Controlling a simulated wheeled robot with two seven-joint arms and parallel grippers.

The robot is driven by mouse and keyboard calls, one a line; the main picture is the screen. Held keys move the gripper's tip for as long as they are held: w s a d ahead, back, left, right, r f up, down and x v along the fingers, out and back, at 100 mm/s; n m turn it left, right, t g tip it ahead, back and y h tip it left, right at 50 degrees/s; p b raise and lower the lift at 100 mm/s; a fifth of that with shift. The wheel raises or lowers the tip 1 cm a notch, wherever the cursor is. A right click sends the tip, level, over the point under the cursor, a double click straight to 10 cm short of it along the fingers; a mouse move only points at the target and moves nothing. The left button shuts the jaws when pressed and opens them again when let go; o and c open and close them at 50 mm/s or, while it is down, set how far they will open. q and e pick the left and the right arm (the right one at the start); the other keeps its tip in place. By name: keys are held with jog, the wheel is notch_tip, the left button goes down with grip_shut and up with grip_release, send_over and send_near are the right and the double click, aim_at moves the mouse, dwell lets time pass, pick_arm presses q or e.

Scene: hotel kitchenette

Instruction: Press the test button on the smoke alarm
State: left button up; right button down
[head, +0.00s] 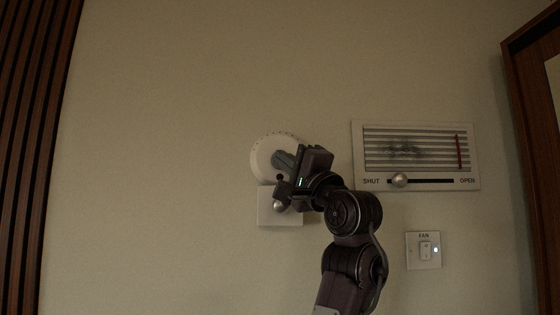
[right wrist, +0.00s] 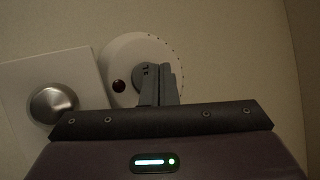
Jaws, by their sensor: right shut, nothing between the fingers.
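The smoke alarm (head: 262,148) is a round white disc on the wall, left of the vent; my right gripper covers part of it. In the right wrist view the alarm (right wrist: 125,56) shows a dark red spot and a round grey button (right wrist: 139,74), partly hidden behind the fingers. My right gripper (head: 280,158) is shut and empty. In the right wrist view its fingertips (right wrist: 158,68) overlap the button's right part; I cannot tell whether they touch it. My left gripper is not in view.
A white plate (head: 265,216) with a round metal knob (right wrist: 54,103) is just below the alarm. A vent (head: 365,155) with a SHUT/OPEN slider (head: 400,180) and a fan switch (head: 425,250) are to the right. Wood slats (head: 35,150) line the left; the wall between is bare.

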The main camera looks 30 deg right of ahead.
jog(key=shift+w+d, duration=0.1)
jog(key=shift+w, duration=0.05)
dwell(0.3)
jog(key=shift+w+d, duration=0.15)
jog(key=shift+w, duration=0.1)
jog(key=shift+w+d+r, duration=0.1)
jog(key=shift+w+d, duration=0.1)
dwell(1.4)
jog(key=shift+s+a+f+b, duration=0.2)
jog(key=shift+a+f+b, duration=0.1)
jog(key=shift+b, duration=0.5)
